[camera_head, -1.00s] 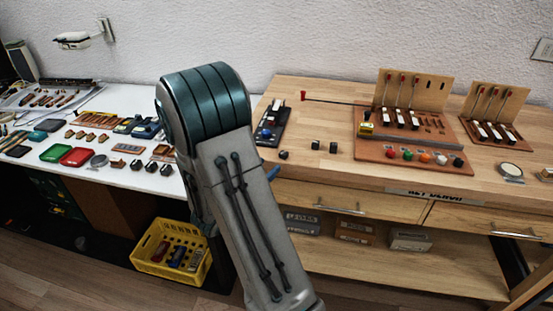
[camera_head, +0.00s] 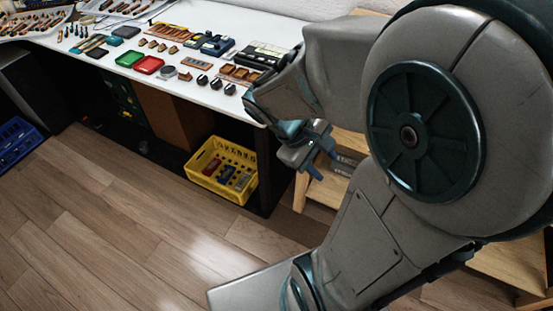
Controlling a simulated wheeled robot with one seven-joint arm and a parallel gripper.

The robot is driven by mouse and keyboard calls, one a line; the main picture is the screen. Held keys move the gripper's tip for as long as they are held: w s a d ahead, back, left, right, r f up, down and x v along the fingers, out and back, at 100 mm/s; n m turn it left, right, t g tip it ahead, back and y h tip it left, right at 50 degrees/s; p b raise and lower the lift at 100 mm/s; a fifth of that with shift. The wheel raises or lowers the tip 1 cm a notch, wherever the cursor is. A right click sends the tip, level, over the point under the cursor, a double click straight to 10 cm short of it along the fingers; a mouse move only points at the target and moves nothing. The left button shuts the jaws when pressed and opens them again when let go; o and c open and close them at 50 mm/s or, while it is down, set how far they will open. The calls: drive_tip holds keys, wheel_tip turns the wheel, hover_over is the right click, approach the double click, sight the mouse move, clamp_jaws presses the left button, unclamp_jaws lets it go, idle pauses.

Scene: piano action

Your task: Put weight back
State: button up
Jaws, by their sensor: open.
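Several small dark blocks that look like weights (camera_head: 216,83) stand near the front edge of the white table (camera_head: 190,98). I cannot tell which weight the task means. My gripper (camera_head: 318,163) is open, just past the table's right end, to the right of and lower in the picture than the blocks. No object shows between its fingers, though they are small and partly covered by my wrist. My large grey arm fills the right side and hides most of the wooden bench and anything on it.
A red tray (camera_head: 149,65) and a green tray (camera_head: 129,58) lie on the white table among many small parts. A yellow crate (camera_head: 218,190) with several items stands on the floor below. A blue crate (camera_head: 16,142) is at far left. The wooden floor in front is clear.

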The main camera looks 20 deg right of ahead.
drive_tip(key=a+r+m+t+y, duration=0.4)
drive_tip(key=a+m+y, duration=0.1)
drive_tip(key=a, duration=0.5)
drive_tip(key=shift+w+y, duration=0.4)
drive_tip(key=shift+y, duration=0.2)
drive_tip(key=shift+t, duration=0.4)
drive_tip(key=p+v, duration=0.3)
drive_tip(key=w+p+v, duration=0.1)
drive_tip(key=p+v, duration=0.1)
drive_tip(key=v, duration=0.1)
drive_tip(key=w+p+v, duration=0.1)
drive_tip(key=p+v, duration=0.1)
drive_tip(key=p, duration=0.1)
drive_tip(key=shift+r+p, duration=0.35)
drive_tip(key=shift+r, duration=0.3)
drive_tip(key=shift+c, duration=1.2)
drive_tip(key=shift+r, duration=0.1)
drive_tip(key=c, duration=0.5)
drive_tip(key=shift+d, duration=0.1)
clamp_jaws()
